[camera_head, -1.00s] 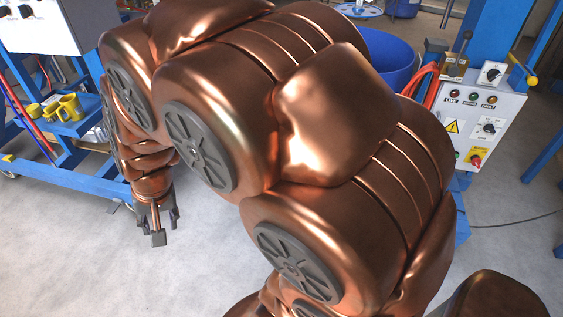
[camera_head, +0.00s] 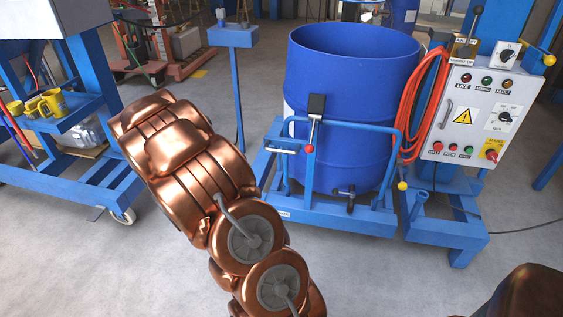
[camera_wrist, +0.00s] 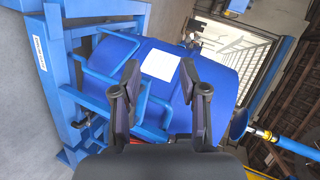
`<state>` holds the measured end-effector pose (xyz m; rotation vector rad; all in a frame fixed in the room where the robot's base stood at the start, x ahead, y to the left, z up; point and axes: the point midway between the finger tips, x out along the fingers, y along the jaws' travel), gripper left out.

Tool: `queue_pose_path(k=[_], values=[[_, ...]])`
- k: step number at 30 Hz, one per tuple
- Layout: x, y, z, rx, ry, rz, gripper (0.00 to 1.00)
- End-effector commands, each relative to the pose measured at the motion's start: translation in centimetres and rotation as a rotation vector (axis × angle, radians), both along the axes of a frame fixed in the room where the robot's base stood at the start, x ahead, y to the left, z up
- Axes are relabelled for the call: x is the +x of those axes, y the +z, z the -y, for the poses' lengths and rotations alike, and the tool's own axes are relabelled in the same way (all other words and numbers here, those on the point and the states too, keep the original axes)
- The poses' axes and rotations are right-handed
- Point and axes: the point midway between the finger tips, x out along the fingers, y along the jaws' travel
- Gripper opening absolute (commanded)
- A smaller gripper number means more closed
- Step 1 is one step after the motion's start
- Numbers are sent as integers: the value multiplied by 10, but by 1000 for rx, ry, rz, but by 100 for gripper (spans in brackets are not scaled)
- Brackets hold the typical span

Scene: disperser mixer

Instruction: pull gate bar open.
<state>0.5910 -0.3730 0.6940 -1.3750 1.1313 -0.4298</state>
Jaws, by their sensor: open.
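The blue tubular gate bar (camera_head: 366,126) runs across the front of a large blue drum (camera_head: 352,75). A black-plated lever (camera_head: 313,118) with a red knob stands at its left part, and a yellow knob (camera_head: 402,186) is at the lower right. In the wrist view, blue bent tubes (camera_wrist: 108,80) lie left of and behind my fingers, in front of the drum (camera_wrist: 215,95) with its white label. My gripper (camera_wrist: 159,74) is open and empty, pointing toward the drum side. Its distance from the bar is unclear. The gripper is not visible in the head view.
A control box (camera_head: 475,115) with an orange hose (camera_head: 423,105) stands right of the drum. A blue cart (camera_head: 75,175) with yellow mugs is at the left. A thin blue post (camera_head: 238,90) stands behind my arm. Grey floor is free in front.

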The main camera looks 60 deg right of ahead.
Motion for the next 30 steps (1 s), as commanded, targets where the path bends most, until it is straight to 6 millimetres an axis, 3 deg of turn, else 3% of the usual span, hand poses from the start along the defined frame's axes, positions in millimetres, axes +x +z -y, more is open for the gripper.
queue_pose_path(k=[1, 6, 10, 15, 18, 30], values=[[-9, -25, 19, -30, -70, 37, 43], [-50, -59, 74, -170, -290, 187, 43], [-86, -81, 100, -286, -422, 283, 43], [-122, -96, 115, -412, -522, 364, 43], [-134, -98, 118, -455, -550, 391, 43], [-142, -94, 142, -480, -567, 409, 43]])
